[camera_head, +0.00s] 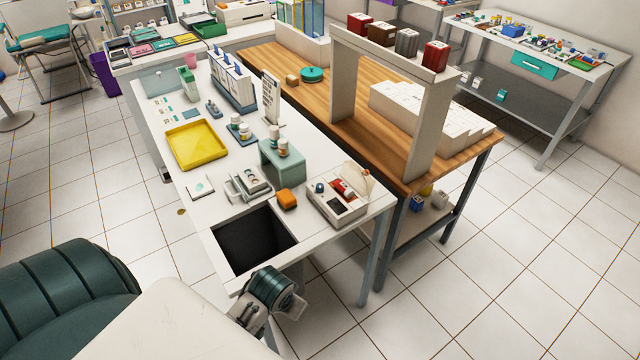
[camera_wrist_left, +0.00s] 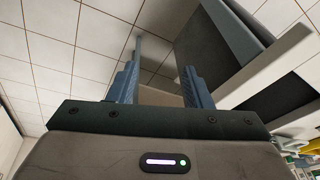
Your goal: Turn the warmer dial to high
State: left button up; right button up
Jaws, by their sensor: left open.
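A white warmer unit (camera_head: 330,214) sits at the near right end of the white table. Its raised lid (camera_head: 357,180) is open, with red parts (camera_head: 347,190) and a small blue round piece (camera_head: 319,187) on top. I cannot tell which part is the dial or how it is set. My left gripper (camera_wrist_left: 160,72) is open and empty in the left wrist view, its two blue-grey fingers apart. The warmer does not show in that view. I cannot make out the left fingertips in the head view. My right gripper is not in view.
A dark square opening (camera_head: 254,242) lies at the table's near end. A yellow tray (camera_head: 197,146) sits farther back.

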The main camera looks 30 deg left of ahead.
pick_arm(q)
jog(key=w+a+r+n, duration=0.1)
jog(key=w+a+r, duration=0.1)
jog(key=w, duration=0.5)
jog(key=w+a+r+n+g, duration=0.1)
jog(key=w+a+r+n, duration=0.1)
jog(key=w, duration=0.5)
jog(key=w+a+r+n, duration=0.1)
jog(key=w+a+r, duration=0.1)
jog(key=w, duration=0.5)
jog(key=shift+w+a+n+g, duration=0.2)
jog(key=shift+w+n+g, duration=0.05)
jog(key=shift+n+g, duration=0.05)
jog(key=w+a+r+n, duration=0.2)
jog(key=w+a+r, duration=0.1)
jog(key=w, duration=0.3)
jog(key=n+g+h+p, duration=0.1)
jog(key=n, duration=0.1)
send_near(320, 185)
notch_tip(320, 185, down, 7)
jog(key=shift+f+p, duration=0.15)
jog(key=shift+p, duration=0.9)
jog(key=shift+f, duration=0.65)
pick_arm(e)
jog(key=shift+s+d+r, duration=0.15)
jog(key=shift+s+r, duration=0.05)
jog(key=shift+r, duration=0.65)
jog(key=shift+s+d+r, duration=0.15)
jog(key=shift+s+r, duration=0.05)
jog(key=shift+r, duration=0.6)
